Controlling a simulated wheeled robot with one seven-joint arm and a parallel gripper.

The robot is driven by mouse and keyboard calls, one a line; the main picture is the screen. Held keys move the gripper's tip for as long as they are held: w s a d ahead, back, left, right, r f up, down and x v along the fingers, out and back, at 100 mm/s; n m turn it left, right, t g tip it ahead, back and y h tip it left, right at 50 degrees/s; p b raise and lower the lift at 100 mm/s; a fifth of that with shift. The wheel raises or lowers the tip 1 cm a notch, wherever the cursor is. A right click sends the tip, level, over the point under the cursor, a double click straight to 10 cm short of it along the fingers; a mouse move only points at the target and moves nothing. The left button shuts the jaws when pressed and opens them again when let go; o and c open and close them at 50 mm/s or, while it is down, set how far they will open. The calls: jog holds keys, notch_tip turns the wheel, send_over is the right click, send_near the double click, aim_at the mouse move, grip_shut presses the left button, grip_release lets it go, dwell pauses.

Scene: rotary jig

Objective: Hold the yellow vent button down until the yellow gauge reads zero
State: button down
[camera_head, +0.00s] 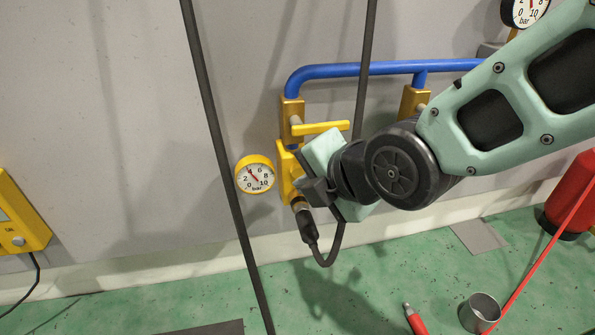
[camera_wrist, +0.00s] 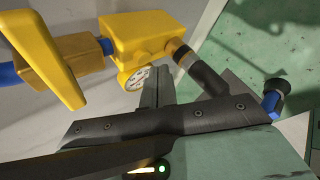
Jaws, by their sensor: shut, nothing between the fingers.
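The yellow gauge (camera_head: 255,174) is on the wall, left of a yellow valve block (camera_head: 286,178). Its red needle appears to point up-left, around 4 bar, clearly off zero. My gripper (camera_head: 307,188) is shut and empty, with its tips close to the block's right side. In the wrist view my shut fingers (camera_wrist: 157,82) point toward the same block (camera_wrist: 140,35), just below its lower edge. The gauge (camera_wrist: 135,79) shows partly behind them. Contact cannot be told.
A yellow lever handle (camera_head: 320,128) sits above the block, under the blue pipe (camera_head: 350,70). A black plug and cable (camera_head: 304,218) hang below the block. A dark cable (camera_head: 215,140) runs down left of the gauge. A metal cup (camera_head: 480,312) stands on the green floor.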

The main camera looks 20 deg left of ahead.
jog(key=shift+w+a, duration=0.1)
jog(key=shift+w, duration=0.05)
dwell(0.4)
jog(key=shift+w+a, duration=0.15)
jog(key=shift+w, duration=0.05)
jog(key=shift+w+a, duration=0.2)
jog(key=shift+w, duration=0.15)
dwell(2.1)
jog(key=shift+s+b, duration=0.15)
jog(key=shift+b, duration=0.2)
jog(key=shift+s+d+b, duration=0.3)
jog(key=shift+s+d, duration=0.15)
jog(key=shift+s, duration=0.1)
jog(key=shift+s+d, duration=0.25)
jog(key=shift+s, duration=0.2)
jog(key=shift+s+d, duration=0.2)
jog(key=shift+s, duration=0.25)
jog(key=shift+s+d, duration=0.4)
jog(key=shift+s, duration=0.25)
jog(key=shift+s+d, duration=0.4)
jog(key=shift+s, duration=0.2)
